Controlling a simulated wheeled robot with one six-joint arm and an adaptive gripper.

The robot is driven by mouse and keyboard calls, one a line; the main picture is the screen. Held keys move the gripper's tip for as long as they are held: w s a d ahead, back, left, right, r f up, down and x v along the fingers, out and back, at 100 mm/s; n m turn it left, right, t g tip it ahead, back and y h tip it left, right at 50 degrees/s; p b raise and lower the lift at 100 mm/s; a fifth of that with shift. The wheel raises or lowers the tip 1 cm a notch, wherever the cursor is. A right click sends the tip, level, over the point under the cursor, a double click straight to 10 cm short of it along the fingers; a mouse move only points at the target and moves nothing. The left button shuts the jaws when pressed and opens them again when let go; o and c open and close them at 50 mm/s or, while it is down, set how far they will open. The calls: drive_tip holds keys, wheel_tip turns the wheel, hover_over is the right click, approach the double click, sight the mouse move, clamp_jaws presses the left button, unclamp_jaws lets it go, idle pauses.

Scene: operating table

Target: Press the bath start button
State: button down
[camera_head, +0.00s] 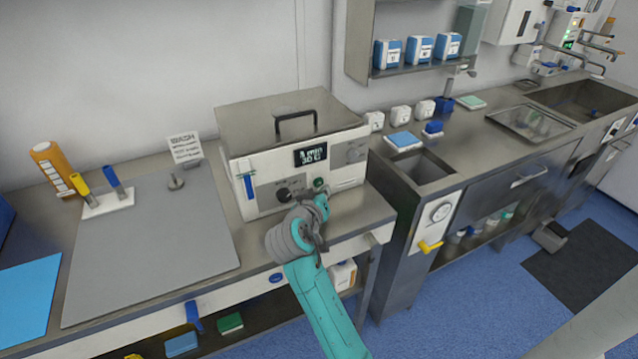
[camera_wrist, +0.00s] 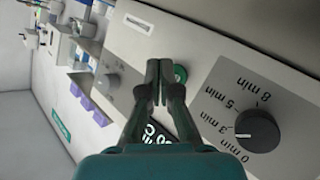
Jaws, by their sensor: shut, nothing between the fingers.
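The bath (camera_head: 245,150) is a steel box with a black lid handle, standing on the counter. Its pale front panel has a lit display (camera_head: 311,154), which my gripper partly hides in the wrist view. A green round button (camera_wrist: 181,75) sits on the panel between the minute dial (camera_wrist: 257,130) and a label; it also shows in the head view (camera_head: 319,183).
A grey knob (camera_head: 357,153) is at the panel's right and a blue lever (camera_head: 249,186) at its left. A sink counter (camera_head: 480,150) stands to the right.

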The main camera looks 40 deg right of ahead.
drive_tip(key=shift+s+a, duration=0.25)
drive_tip(key=shift+s, duration=0.55)
drive_tip(key=shift+s+a, duration=0.2)
drive_tip(key=shift+s, duration=0.6)
drive_tip(key=shift+s+a, duration=0.25)
drive_tip(key=shift+s, duration=0.55)
